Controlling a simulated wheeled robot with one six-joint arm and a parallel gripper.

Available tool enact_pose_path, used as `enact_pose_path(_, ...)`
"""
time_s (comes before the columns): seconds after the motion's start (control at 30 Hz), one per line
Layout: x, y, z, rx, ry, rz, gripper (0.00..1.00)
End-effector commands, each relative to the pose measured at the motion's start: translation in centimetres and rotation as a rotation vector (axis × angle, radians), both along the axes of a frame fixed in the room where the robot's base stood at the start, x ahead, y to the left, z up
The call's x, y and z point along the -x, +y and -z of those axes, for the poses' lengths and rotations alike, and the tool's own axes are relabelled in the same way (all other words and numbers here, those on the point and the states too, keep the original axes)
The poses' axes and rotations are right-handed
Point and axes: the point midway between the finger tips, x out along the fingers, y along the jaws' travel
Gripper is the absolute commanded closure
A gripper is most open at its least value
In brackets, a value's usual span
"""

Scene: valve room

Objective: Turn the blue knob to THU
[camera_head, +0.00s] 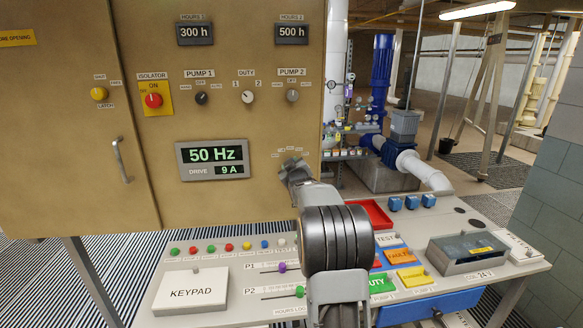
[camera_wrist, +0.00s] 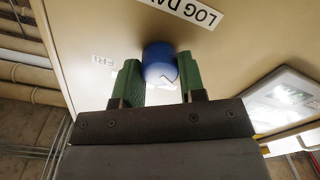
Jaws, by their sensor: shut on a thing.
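The blue knob (camera_wrist: 158,58) shows in the wrist view between the two green fingers of my gripper (camera_wrist: 160,72), which is shut on it. A pale mark shows on the knob's face. A "LOG DAY" label (camera_wrist: 182,10) is beside the knob, and a small "FRI" label (camera_wrist: 104,60) is left of the left finger. The THU label cannot be made out. In the head view my gripper (camera_head: 293,168) is at the lower right of the tan cabinet front and hides the knob. Small labels (camera_head: 301,155) ring that spot, too small to read.
The drive display (camera_head: 212,160) reads 50 Hz and 9 A, left of my gripper. Pump and duty knobs (camera_head: 248,96) sit above. Below is a desk with a keypad (camera_head: 190,296), sliders, coloured buttons and a red tray (camera_head: 385,214). Pipes and a pump (camera_head: 404,150) stand behind right.

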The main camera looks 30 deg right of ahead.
Motion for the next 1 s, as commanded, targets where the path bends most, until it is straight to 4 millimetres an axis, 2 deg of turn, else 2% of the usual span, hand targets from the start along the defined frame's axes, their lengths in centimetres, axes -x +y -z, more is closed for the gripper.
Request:
enact_pose_path(0.27, 0.00, -0.01, 0.20, -0.128, -0.065, -0.001, 0.86)
enact_pose_path(1.0, 0.03, -0.09, 0.04, -0.755, -0.366, -0.001, 0.86)
